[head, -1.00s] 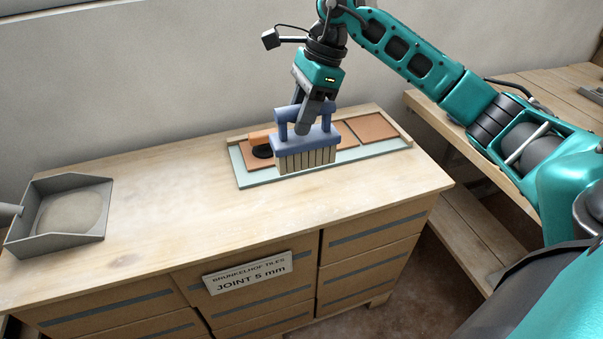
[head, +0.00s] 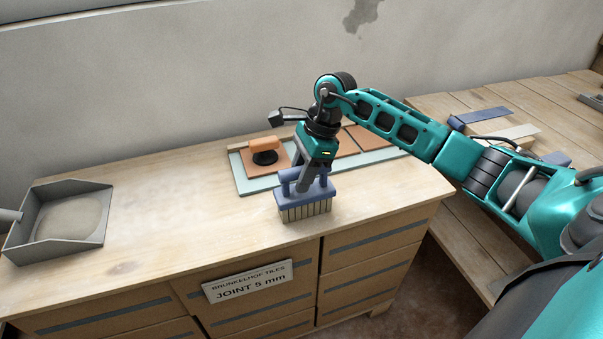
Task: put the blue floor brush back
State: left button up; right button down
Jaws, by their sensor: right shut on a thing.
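The blue floor brush (head: 306,202) has a blue back and handle and pale bristles pointing down. My right gripper (head: 302,186) is shut on its handle, near the front edge of the wooden bench top. I cannot tell whether the bristles touch the bench. The brush is in front of the pale green tile board (head: 254,188). My left gripper is not in view.
An orange-handled tool with a black base (head: 264,153) rests on a terracotta tile on the board. A grey dustpan-like tray (head: 62,218) holds sand at the left. Bench top between is clear. A second wooden bench (head: 475,205) stands right, with a blue-ended tool (head: 480,116).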

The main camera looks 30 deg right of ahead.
jog(key=shift+f, duration=0.2)
jog(key=c, duration=0.8)
grip_release()
jog(key=shift+o, duration=0.2)
jog(key=shift+r, duration=0.1)
